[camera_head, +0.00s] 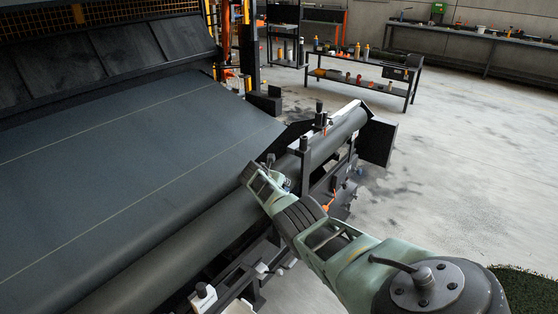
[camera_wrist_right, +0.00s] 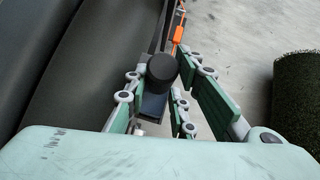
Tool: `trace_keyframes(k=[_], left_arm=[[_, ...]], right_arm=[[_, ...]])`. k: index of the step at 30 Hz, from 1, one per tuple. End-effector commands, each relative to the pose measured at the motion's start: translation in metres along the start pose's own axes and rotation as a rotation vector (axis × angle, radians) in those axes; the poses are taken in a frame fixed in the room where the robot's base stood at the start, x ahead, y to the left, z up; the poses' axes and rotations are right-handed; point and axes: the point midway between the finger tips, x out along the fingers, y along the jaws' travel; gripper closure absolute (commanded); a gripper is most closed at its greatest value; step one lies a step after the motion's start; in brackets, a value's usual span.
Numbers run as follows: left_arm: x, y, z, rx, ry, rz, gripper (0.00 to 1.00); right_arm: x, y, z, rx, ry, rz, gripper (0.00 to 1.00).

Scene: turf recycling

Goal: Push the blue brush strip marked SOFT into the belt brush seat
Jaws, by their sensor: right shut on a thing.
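My right gripper (camera_head: 266,178) reaches in over the edge of the conveyor roller in the head view. In the right wrist view its green fingers (camera_wrist_right: 158,100) close around a dark bluish piece (camera_wrist_right: 153,106), which I take for the blue brush strip. A round black knob (camera_wrist_right: 162,67) shows just above that piece. A small blue patch (camera_head: 287,184) shows beside the gripper in the head view. No SOFT marking is readable. The gripper and the frame parts hide the belt brush seat, and I cannot tell how the strip sits in it. My left gripper is out of view.
The wide dark belt (camera_head: 130,150) fills the left. A long roller (camera_head: 340,130) runs along its edge, with black posts (camera_head: 304,144) and an orange lever (camera_head: 329,201) nearby. A turf roll (camera_wrist_right: 298,95) stands at the right. Open floor (camera_head: 460,150) lies beyond, with a bench (camera_head: 365,80).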

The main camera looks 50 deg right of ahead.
Motion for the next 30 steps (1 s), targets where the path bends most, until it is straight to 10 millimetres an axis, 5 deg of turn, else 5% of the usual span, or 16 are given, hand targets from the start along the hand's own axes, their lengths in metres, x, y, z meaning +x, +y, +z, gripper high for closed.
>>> trace_keyframes(k=[20, 21, 30], left_arm=[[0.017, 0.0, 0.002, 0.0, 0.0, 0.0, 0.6], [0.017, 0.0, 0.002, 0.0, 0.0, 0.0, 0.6], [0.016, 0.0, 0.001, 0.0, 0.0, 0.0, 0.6]], right_arm=[[0.013, 0.0, -0.013, 0.001, 0.0, 0.0, 1.0], [0.013, 0.0, -0.012, 0.001, 0.0, 0.001, 0.76], [0.012, 0.0, -0.012, 0.001, 0.0, 0.0, 0.55]])
